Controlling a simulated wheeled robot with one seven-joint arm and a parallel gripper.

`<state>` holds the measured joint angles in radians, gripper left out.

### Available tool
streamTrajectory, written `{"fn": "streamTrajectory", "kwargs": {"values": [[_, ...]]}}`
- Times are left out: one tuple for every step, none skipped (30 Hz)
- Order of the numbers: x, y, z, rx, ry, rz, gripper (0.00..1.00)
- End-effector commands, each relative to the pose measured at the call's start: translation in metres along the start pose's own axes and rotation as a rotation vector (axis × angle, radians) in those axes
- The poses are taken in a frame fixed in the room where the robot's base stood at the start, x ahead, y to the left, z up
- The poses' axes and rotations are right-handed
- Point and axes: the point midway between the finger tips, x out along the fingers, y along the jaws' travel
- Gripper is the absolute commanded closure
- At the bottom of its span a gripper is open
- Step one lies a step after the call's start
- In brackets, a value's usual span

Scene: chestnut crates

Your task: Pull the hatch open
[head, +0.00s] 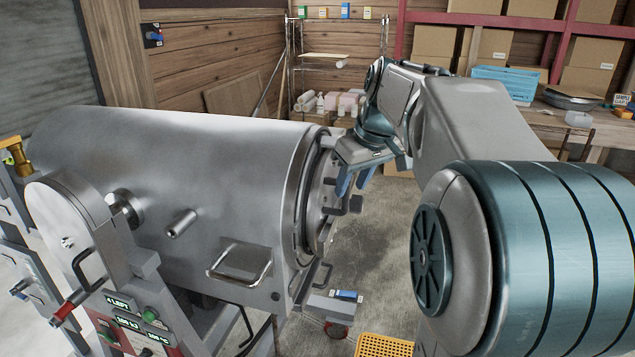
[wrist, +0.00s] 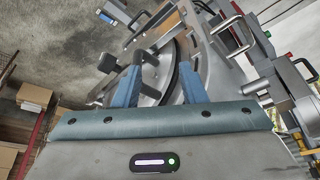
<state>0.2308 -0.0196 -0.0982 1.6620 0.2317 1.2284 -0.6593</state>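The hatch (head: 322,192) is the round metal door on the right end of a large steel cylinder (head: 190,165). It carries dark handles on its face. In the wrist view the hatch (wrist: 155,72) lies beyond my fingers, beside a dark curved rim. My gripper (head: 354,179) is just right of the hatch face, its blue fingers apart. In the wrist view my open gripper (wrist: 160,88) has a dark handle (wrist: 138,50) close to its left finger. I cannot tell whether they touch. Whether the hatch stands slightly ajar is unclear.
A control panel (head: 135,322) with buttons is at the front left. A U-shaped handle (head: 240,264) sticks out from the cylinder's side. A yellow crate (head: 384,346) sits on the floor at the bottom. Shelves with boxes (head: 435,42) stand behind. Concrete floor (head: 375,225) right of the hatch is clear.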

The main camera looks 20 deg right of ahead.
Motion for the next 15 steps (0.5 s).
{"fn": "streamTrajectory", "kwargs": {"values": [[-0.010,0.013,-0.012,-0.019,0.009,-0.001,0.62],[-0.014,0.019,-0.017,-0.035,0.015,-0.001,0.62],[-0.019,0.025,-0.023,-0.052,0.020,-0.004,0.62],[-0.022,0.030,-0.027,-0.064,0.026,-0.004,0.62],[-0.024,0.033,-0.030,-0.074,0.028,-0.004,0.62],[-0.026,0.037,-0.033,-0.087,0.031,-0.005,0.62],[-0.028,0.039,-0.035,-0.093,0.034,-0.005,0.62],[-0.028,0.041,-0.036,-0.098,0.035,-0.005,0.62],[-0.028,0.042,-0.037,-0.104,0.037,-0.006,0.62],[-0.027,0.043,-0.038,-0.107,0.037,-0.007,0.62],[-0.025,0.043,-0.038,-0.108,0.038,-0.007,0.62],[-0.022,0.043,-0.038,-0.109,0.037,-0.008,0.62],[-0.018,0.043,-0.038,-0.110,0.037,-0.008,0.62],[-0.014,0.042,-0.039,-0.110,0.038,-0.008,0.62],[-0.007,0.042,-0.039,-0.110,0.036,-0.009,0.62]]}}
